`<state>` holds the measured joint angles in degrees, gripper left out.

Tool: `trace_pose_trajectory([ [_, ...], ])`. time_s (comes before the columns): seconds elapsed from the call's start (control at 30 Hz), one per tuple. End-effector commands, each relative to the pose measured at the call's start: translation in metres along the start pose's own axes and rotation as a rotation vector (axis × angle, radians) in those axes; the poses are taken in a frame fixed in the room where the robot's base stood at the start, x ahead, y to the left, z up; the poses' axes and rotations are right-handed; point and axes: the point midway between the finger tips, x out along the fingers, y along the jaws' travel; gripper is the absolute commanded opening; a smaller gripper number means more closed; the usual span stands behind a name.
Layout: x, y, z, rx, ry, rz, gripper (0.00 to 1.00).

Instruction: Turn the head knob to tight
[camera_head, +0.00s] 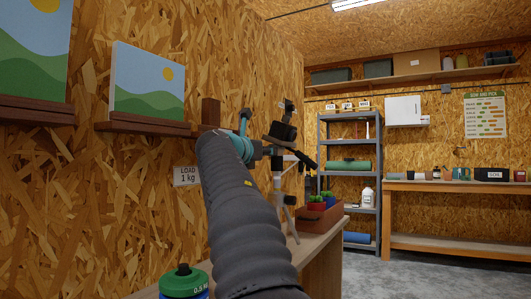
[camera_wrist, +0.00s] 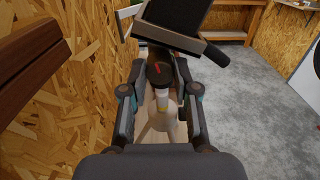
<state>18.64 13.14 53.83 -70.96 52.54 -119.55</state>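A tripod (camera_head: 290,222) with a dark head stands on the bench along the left wall. In the wrist view a black round knob (camera_wrist: 160,74) with a red mark shows below a dark boxy part (camera_wrist: 176,20) of the head, which has a black handle. My gripper (camera_wrist: 160,68) has its two fingers spread, one on each side of the knob. Narrow gaps seem to show between fingers and knob; contact is not clear. In the head view my gripper (camera_head: 302,160) is at the tripod head, and my arm hides part of it. Scale marks for tight cannot be read.
A planter box (camera_head: 318,214) with small plants is behind the tripod on the bench (camera_head: 325,245). Wall ledges with pictures (camera_head: 148,84) jut out at left. Open grey floor (camera_wrist: 245,110) lies to the right.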

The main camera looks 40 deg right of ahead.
Motion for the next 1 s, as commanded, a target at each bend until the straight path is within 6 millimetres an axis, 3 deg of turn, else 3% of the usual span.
trace_pose_trajectory([
  [0.37,0.0,0.0001,0.0009,0.075,0.0,0.0,0.0],
  [1.0,0.0,0.0008,0.0011,0.543,-0.002,0.0,0.0],
])
